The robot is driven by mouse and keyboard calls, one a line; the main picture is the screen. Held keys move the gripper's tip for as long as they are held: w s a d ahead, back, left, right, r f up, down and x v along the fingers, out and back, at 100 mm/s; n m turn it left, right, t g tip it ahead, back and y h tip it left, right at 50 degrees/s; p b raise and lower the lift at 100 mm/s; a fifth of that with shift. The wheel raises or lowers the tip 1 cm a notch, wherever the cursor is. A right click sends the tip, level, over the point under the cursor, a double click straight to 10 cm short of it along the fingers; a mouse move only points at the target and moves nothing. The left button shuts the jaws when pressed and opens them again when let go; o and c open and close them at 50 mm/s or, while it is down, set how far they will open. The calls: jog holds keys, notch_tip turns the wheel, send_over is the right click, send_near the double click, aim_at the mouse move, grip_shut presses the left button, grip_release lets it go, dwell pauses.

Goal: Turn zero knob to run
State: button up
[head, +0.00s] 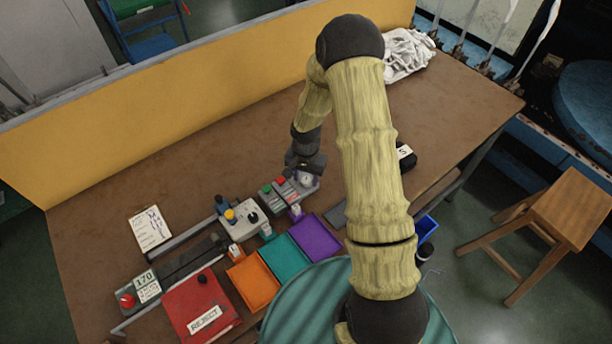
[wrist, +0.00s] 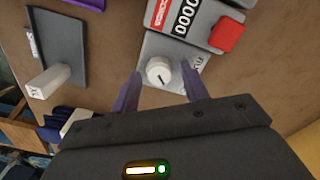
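The zero knob (wrist: 159,71) is a white round dial with a dark pointer line, on a light grey box (wrist: 178,52). Dark lettering, partly out of sight, shows on the box to the right of the knob. My gripper (wrist: 161,80) is open, with one purple finger to each side of the knob in the wrist view. I cannot tell whether the fingers touch it. In the head view my gripper (head: 305,164) is over the right end of the row of counter units, close to the knob (head: 306,179).
A counter with a red button (wrist: 226,35) adjoins the knob box. Purple (head: 315,238), teal (head: 285,258) and orange (head: 253,283) trays lie in front. A red reject bin (head: 190,295) is at the left. A yellow partition (head: 200,82) stands behind.

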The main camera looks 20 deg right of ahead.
jog(key=c, duration=0.8)
jog(key=shift+o, duration=0.3)
jog(key=shift+n, duration=0.4)
jog(key=n, duration=0.3)
jog(key=shift+a, duration=0.1)
jog(key=n, duration=0.9)
jog(key=shift+r+p, duration=0.1)
jog(key=shift+p, duration=0.2)
jog(key=n+p, duration=0.1)
jog(key=n, duration=0.4)
jog(key=shift+w, duration=0.1)
